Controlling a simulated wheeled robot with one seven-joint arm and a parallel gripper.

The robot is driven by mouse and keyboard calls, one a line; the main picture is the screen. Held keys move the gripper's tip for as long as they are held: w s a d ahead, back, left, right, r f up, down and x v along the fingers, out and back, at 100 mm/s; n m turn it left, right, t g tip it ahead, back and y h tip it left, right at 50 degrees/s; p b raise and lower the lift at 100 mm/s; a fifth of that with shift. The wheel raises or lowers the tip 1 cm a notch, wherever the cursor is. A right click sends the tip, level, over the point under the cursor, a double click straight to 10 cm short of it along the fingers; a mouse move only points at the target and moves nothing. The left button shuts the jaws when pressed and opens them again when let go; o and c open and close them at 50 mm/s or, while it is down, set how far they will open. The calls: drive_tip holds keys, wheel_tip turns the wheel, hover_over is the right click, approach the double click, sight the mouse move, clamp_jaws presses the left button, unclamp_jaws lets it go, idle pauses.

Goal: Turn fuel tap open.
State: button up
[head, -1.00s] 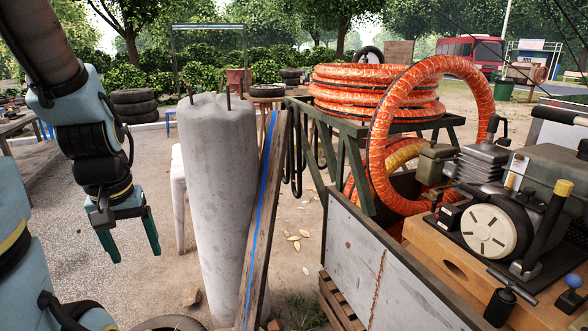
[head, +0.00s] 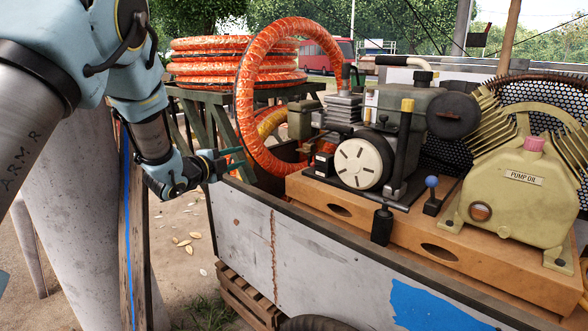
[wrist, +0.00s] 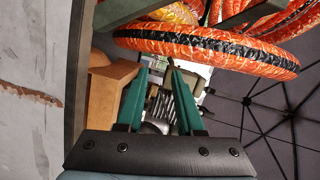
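The engine (head: 358,163), with a round pale cover and a grey finned block, sits on a wooden base on the cart. I cannot pick out the fuel tap for certain. A lever with a yellow top (head: 407,105) stands right of the round cover, and a lever with a blue knob (head: 432,183) stands lower right. My gripper (head: 238,159) has green fingers, is open and empty, and is left of the engine, above the cart's near wall. In the wrist view, the open fingers (wrist: 159,72) have part of the finned block (wrist: 161,106) in sight beyond them.
A large orange hose loop (head: 246,100) rises behind my gripper and crosses the top of the wrist view. The cart's grey side wall (head: 310,262) is in front of the engine. A yellow pump (head: 520,180) is at right. A concrete post (head: 75,225) stands at left.

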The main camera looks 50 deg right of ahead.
sight(303, 151)
drive_tip(key=s+d+f+m+g+h, duration=0.1)
drive_tip(key=s+d+m+g+h, duration=0.1)
drive_tip(key=s+d+m+g, duration=0.45)
drive_tip(key=d, duration=0.3)
drive_tip(key=s+d+n+t, duration=0.1)
drive_tip(key=d, duration=0.2)
drive_tip(key=s+d+n+t+p, duration=0.1)
drive_tip(key=d, duration=0.2)
drive_tip(key=shift+s+d+f, duration=0.1)
drive_tip(key=shift+s+d, duration=0.05)
drive_tip(key=shift+d, duration=0.1)
clamp_jaws()
